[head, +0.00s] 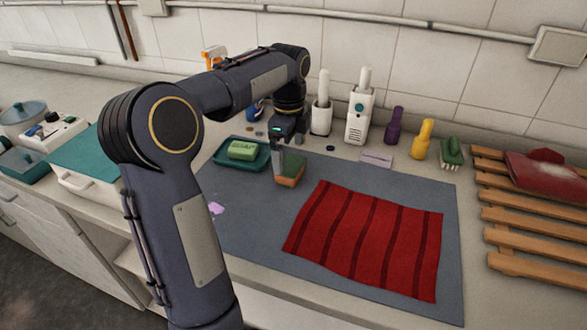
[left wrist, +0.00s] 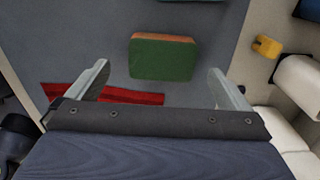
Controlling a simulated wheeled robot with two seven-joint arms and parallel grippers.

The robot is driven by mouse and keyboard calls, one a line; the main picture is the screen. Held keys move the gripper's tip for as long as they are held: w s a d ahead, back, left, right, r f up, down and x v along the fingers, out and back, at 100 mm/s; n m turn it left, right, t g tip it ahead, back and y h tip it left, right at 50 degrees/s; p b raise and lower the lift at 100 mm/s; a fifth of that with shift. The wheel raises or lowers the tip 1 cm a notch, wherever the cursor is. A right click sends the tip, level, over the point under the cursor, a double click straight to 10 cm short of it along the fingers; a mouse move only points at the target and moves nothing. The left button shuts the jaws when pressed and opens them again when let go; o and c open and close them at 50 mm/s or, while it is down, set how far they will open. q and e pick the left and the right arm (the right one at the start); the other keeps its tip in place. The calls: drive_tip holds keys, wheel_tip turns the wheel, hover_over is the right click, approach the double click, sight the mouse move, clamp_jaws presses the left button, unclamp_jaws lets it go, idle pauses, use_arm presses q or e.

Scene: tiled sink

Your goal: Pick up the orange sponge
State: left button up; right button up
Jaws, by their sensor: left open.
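The orange sponge (head: 290,173) stands on the grey mat (head: 247,222), behind the red striped cloth and to the right of the green tray. It has a green scouring side, which faces my left wrist camera, with the orange body (left wrist: 163,38) showing along one edge. My left gripper (head: 281,153) is over the sponge and partly hides it in the head view. In the left wrist view the jaws (left wrist: 158,69) are open and empty, with the sponge between and a little beyond the fingertips. Whether a finger touches it I cannot tell. My right gripper is out of view.
A green tray (head: 226,163) with a green block (head: 242,150) stands to the left. The red striped cloth (head: 366,238) lies to the right. White dispensers (head: 359,117), purple (head: 394,126) and yellow bottles (head: 422,140) line the back. A wooden rack (head: 512,230) is far right.

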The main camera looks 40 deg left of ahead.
sight(291, 164)
use_arm(q)
wheel_tip(291, 164, down, 4)
drive_tip(key=shift+w+f, duration=0.15)
drive_tip(key=shift+f, duration=0.05)
drive_tip(key=shift+c, duration=0.3)
drive_tip(key=shift+d, duration=0.1)
drive_tip(key=c, duration=0.9)
